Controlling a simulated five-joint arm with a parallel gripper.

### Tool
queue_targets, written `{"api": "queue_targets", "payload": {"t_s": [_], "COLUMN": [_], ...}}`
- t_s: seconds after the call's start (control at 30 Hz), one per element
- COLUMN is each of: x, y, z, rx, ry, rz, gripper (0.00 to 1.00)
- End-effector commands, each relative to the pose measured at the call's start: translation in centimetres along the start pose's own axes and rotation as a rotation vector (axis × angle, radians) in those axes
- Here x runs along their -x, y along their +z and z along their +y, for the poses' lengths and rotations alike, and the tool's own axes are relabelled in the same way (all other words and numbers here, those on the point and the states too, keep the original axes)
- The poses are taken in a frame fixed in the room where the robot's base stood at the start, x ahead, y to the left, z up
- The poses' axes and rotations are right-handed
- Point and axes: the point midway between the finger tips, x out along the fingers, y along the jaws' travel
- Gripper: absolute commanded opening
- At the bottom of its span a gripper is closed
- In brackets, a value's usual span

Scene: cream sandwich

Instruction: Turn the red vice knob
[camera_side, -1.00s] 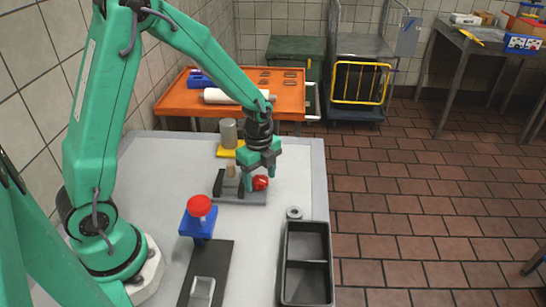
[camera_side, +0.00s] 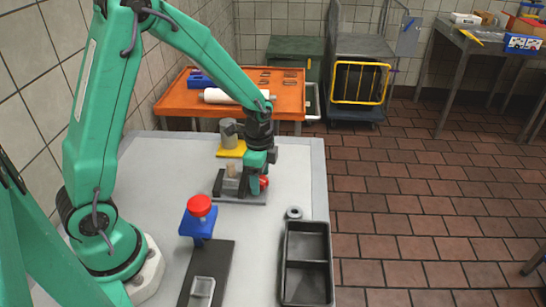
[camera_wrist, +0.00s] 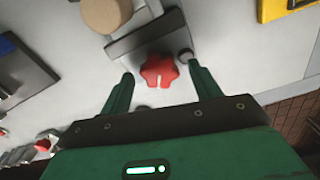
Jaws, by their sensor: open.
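The red vice knob (camera_wrist: 160,71) is a lobed knob with a pale mark on its face. In the wrist view it lies between the two open fingers of my gripper (camera_wrist: 160,80), with gaps on both sides. In the side view the knob (camera_side: 264,182) shows at the right end of the grey vice (camera_side: 236,199), partly hidden by my gripper (camera_side: 256,184). A tan round piece (camera_wrist: 106,14) sits at the vice in the wrist view. I cannot tell how deep the fingers reach around the knob.
A blue stand with a red top (camera_side: 200,207) is nearer on the white table (camera_side: 150,190). A dark two-part tray (camera_side: 306,262) and a small grey ring (camera_side: 294,212) lie to the right. A grey cylinder (camera_side: 228,130) on a yellow base (camera_side: 232,149) stands behind the vice.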

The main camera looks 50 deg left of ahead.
Motion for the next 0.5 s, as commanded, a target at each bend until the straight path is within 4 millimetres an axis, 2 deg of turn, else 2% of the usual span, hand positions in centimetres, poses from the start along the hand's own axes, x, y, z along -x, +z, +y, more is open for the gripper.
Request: {"api": "queue_targets", "payload": {"t_s": [0.5], "x": [0.00], "y": [0.02], "z": [-0.09], "rx": [0.343], "ry": [0.000], "rz": [0.000], "gripper": [0.63]}}
